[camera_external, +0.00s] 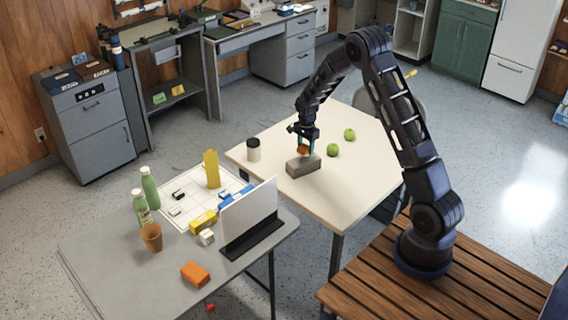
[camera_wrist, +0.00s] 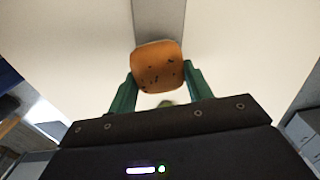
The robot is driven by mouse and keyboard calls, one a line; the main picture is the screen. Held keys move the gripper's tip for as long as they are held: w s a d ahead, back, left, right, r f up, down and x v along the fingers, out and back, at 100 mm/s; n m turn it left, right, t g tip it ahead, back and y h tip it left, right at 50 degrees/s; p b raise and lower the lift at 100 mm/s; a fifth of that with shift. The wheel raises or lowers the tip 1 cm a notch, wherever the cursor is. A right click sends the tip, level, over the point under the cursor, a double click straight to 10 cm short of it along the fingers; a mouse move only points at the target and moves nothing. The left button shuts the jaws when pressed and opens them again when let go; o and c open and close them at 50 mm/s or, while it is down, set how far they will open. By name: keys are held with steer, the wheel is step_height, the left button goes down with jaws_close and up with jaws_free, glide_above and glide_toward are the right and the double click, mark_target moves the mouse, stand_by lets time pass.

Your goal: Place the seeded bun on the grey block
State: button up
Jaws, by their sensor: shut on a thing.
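The seeded bun (camera_wrist: 158,66) is orange-brown with dark specks and sits between the two green fingers of my gripper (camera_wrist: 160,88) in the wrist view. My gripper is shut on it. In the outside view the bun (camera_external: 303,149) shows small at my gripper's tips, just above or at the far edge of the grey block (camera_external: 303,167). The grey block lies on the cream table (camera_external: 345,195). In the wrist view the block (camera_wrist: 158,18) shows beyond the bun at the top. I cannot tell whether bun and block touch.
Two green apples (camera_external: 333,150) (camera_external: 349,134) stand right of the block. A grey table (camera_external: 130,270) at the front left holds bottles, a cup and a white upright panel (camera_external: 248,215).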

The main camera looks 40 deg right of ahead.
mark_target(305, 152)
steer(key=shift+f, duration=1.85)
steer(key=shift+f, duration=0.15)
steer(key=o, duration=1)
